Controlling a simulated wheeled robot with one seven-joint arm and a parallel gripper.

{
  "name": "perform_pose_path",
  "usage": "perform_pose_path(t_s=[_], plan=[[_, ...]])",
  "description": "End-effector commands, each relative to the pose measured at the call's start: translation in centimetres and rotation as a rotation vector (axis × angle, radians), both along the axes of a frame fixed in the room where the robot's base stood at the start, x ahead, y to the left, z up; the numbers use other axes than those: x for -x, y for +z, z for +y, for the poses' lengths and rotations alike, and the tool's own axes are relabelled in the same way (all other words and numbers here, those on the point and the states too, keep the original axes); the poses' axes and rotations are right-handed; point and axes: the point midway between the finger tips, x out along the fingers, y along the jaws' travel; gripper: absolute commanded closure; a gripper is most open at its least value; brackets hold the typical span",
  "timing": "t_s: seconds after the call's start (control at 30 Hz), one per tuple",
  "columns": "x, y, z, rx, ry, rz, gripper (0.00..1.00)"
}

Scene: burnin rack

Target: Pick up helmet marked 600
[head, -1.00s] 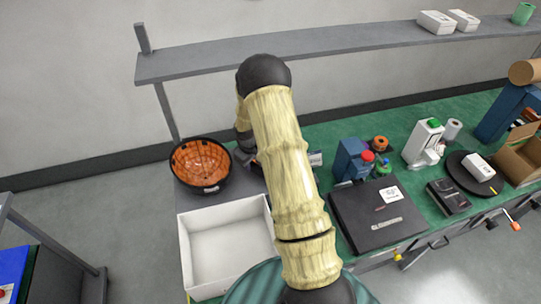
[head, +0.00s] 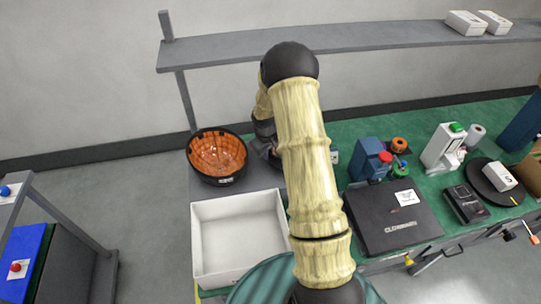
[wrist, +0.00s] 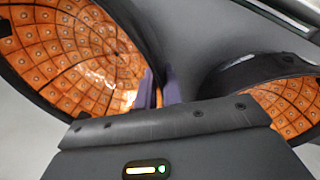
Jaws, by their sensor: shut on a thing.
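A helmet (head: 217,153) with a black rim and orange lining sits open side up at the left of the bench in the head view, with a small white label on its front too small to read. It fills the left of the wrist view (wrist: 70,50). My gripper (wrist: 158,82) shows there as two purple fingers close together at this helmet's right edge, shut on its rim. A second orange-lined helmet (wrist: 290,105) shows at the right of the wrist view. In the head view my arm hides most of that area and the fingertips.
An empty white box (head: 238,238) stands in front of the helmet. A grey shelf (head: 370,38) runs above the bench. A black case (head: 395,222), a blue device (head: 368,160) and a dark turntable (head: 480,172) lie to the right.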

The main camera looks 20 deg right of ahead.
Motion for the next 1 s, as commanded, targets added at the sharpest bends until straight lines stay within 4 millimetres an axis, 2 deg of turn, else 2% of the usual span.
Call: perform_pose_path(t_s=[0.3, 0.43, 0.6, 1.0], plan=[[-0.2, 5.6, -0.1, 0.001, 0.000, -0.009, 1.00], [-0.2, 7.4, 0.0, 0.002, 0.001, -0.008, 1.00], [-0.1, 8.3, 0.0, 0.000, 0.001, -0.005, 1.00], [-0.1, 8.3, 0.0, 0.001, 0.000, -0.004, 1.00]])
